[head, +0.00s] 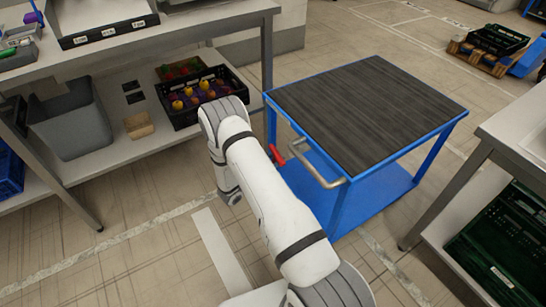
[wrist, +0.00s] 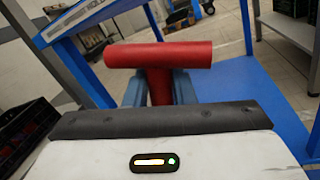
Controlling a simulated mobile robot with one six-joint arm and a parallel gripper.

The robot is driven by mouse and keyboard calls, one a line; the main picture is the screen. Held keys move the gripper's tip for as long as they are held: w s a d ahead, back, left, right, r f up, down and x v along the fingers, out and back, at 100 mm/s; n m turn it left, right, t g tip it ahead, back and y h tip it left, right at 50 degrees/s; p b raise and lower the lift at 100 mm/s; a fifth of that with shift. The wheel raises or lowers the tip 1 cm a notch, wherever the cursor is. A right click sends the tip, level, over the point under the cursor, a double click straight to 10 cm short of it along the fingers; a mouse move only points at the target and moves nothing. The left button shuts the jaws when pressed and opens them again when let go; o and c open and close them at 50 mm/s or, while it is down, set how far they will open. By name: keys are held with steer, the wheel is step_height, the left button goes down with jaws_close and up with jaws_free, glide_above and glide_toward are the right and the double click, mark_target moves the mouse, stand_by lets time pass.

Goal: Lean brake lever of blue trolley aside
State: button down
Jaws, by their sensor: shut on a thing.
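The blue trolley (head: 365,110) stands right of my arm, with a dark ribbed top, a blue lower deck and a pale push handle (head: 318,170). Its red brake lever (head: 277,155) shows in a small part beside my arm in the head view. In the wrist view the lever (wrist: 158,55) is a red T with a horizontal bar on a short stem. My gripper (wrist: 159,92) is shut on the stem just below the bar, one finger on each side. In the head view my arm hides the gripper. The lever's lower end is hidden.
A grey workbench (head: 150,40) on the left has a lower shelf with a black crate of fruit (head: 205,95) and a grey bin (head: 70,125). Another bench (head: 515,120) stands at the right, above a green crate (head: 500,240). Open floor lies in the left foreground.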

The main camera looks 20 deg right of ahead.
steer(key=shift+s+d+f, duration=0.15)
steer(key=shift+s+f, duration=0.1)
steer(key=shift+s, duration=0.2)
steer(key=c, duration=1.3)
jaws_free()
steer(key=shift+s, duration=0.1)
steer(key=shift+r, duration=0.1)
steer(key=v, duration=0.7)
steer(key=shift+a+p, duration=0.4)
steer(key=shift+a, duration=0.05)
